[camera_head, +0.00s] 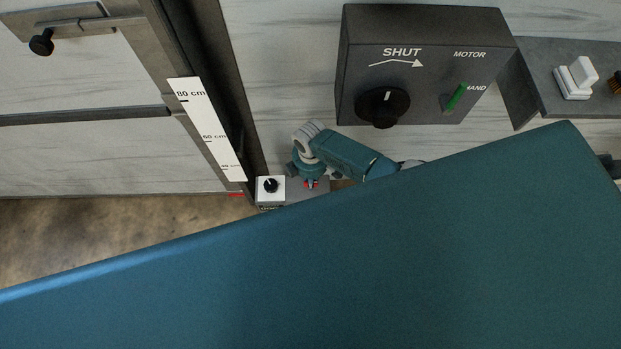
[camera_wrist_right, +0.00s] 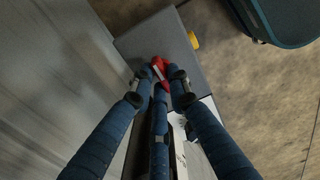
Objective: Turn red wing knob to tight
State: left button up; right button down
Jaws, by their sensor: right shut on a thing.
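The red wing knob (camera_wrist_right: 160,72) sits on a grey block, between the fingertips of my right gripper (camera_wrist_right: 160,80) in the right wrist view. The fingers are closed in on it and cover part of it. A white mark shows on the knob. In the head view only a small bit of red (camera_head: 313,184) shows at the tip of my right gripper (camera_head: 311,183), low by the wall. No tight or loose label can be read. My left gripper is not in view.
A white box with a black knob (camera_head: 270,185) stands just left of the gripper. A dark control box (camera_head: 440,90) with a black dial (camera_head: 382,106) and green lever (camera_head: 456,96) is above. A yellow part (camera_wrist_right: 193,40) sticks out beside the grey block (camera_wrist_right: 145,42).

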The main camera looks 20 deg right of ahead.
jog(key=c, duration=1.7)
grip_release()
jog(key=shift+o, duration=0.2)
jog(key=shift+r, duration=0.1)
notch_tip(320, 180, up, 12)
